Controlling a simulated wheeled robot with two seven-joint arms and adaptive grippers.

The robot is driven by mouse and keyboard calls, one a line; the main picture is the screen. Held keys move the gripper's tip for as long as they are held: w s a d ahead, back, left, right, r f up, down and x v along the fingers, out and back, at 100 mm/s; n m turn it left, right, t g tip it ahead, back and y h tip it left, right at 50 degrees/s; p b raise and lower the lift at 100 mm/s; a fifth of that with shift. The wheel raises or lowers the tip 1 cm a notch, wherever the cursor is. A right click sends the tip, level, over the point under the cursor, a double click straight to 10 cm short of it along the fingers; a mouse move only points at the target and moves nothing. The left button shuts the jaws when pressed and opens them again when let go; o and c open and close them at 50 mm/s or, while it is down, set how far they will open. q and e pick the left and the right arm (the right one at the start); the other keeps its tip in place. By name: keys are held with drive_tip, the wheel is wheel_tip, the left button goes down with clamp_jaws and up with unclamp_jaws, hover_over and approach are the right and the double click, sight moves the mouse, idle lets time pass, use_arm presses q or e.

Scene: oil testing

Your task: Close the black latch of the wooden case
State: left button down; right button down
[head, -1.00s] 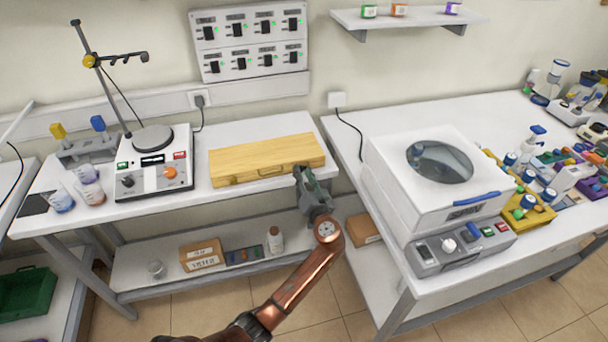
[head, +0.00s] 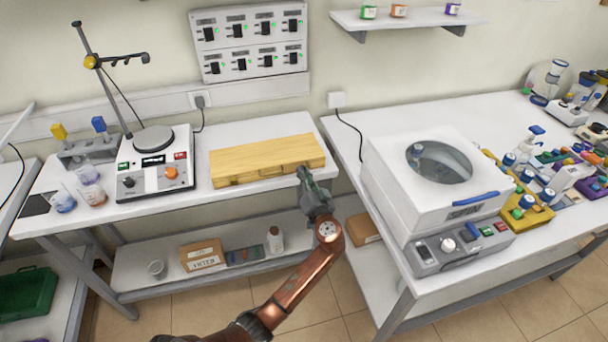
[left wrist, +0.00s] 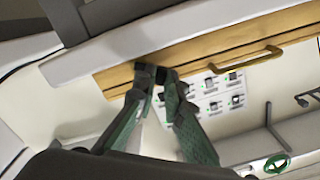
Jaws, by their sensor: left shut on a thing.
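The closed wooden case (head: 262,155) lies flat on the white left bench, and its front also shows in the left wrist view (left wrist: 220,50). Its brass handle (left wrist: 245,60) is on the front face. My left gripper (head: 302,173) is at the right end of the case's front. In the left wrist view its fingertips (left wrist: 159,78) are drawn together against the wooden front, shut on the small black latch, which they mostly hide. I cannot tell the latch's exact position. My right gripper is not in view.
A hotplate stirrer (head: 154,160) with a stand is left of the case. A white centrifuge (head: 435,180) stands on the right bench (head: 370,120). The lower shelf holds a cardboard box (head: 202,256) and a bottle (head: 275,240). The bench behind the case is clear.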

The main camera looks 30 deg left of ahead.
use_arm(q)
drive_tip(key=m+p, duration=0.1)
drive_tip(key=m, duration=0.1)
drive_tip(key=r+m+p, duration=0.1)
drive_tip(key=m, duration=0.1)
drive_tip(key=m+p, duration=0.1)
drive_tip(key=shift+w+d+r+m+p, duration=0.15)
drive_tip(key=shift+w+d+m+p, duration=0.15)
drive_tip(key=shift+w+m, duration=0.1)
drive_tip(key=m+p, duration=0.1)
drive_tip(key=m, duration=0.2)
drive_tip(key=shift+w+d+p, duration=0.2)
drive_tip(key=shift+w+p, duration=0.1)
drive_tip(key=shift+p, duration=0.05)
drive_tip(key=shift+w+d+m+p, duration=0.2)
drive_tip(key=shift+m+p, duration=0.35)
drive_tip(key=shift+m, duration=0.55)
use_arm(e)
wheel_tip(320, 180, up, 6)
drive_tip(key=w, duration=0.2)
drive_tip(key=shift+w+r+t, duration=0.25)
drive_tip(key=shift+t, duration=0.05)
use_arm(q)
drive_tip(key=c, duration=2)
unclamp_jaws()
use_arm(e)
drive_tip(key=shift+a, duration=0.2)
